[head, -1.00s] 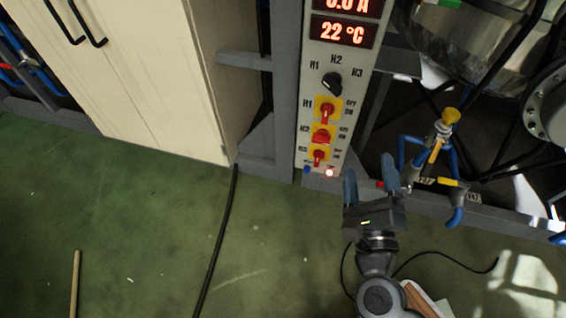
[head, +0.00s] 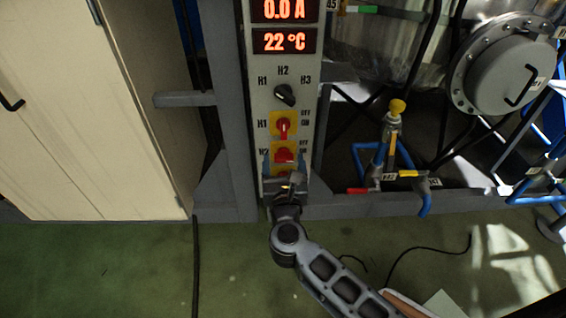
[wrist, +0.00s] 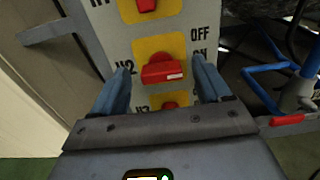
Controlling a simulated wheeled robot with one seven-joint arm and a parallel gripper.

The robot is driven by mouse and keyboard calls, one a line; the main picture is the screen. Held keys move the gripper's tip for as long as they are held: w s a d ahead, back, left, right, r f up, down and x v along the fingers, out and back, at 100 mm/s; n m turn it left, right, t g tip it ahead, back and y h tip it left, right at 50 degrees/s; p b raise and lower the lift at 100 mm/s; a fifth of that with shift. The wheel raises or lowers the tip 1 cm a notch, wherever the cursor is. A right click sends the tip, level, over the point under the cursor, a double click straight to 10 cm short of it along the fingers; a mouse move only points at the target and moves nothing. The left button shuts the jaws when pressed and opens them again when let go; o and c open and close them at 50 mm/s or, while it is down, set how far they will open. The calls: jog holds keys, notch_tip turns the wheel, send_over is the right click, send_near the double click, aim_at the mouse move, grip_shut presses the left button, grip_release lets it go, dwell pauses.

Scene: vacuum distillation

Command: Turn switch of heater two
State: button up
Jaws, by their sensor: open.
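The heater two switch (head: 284,155) is a red knob on a yellow plate labelled H2, in the middle of three stacked switches on the grey control panel. In the wrist view the H2 knob (wrist: 163,72) shows between the two blue fingers, its handle lying about level. Its OFF and ON labels are on the right. My gripper (head: 282,163) is open in front of the panel, its fingers on either side of the H2 plate. It also shows in the wrist view (wrist: 163,85). I cannot tell whether the fingers touch the panel.
The H1 switch (head: 283,126) is just above, its handle upright. The H3 switch (wrist: 169,104) is just below, partly hidden by my gripper. A black selector knob (head: 285,95) is higher up. Blue pipes with a yellow valve (head: 394,110) stand to the right, and a cream cabinet (head: 95,120) to the left.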

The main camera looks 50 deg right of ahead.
jog(key=shift+w+d, duration=0.3)
jog(key=shift+d, duration=0.15)
jog(key=c, duration=1)
jog(key=shift+c, duration=0.2)
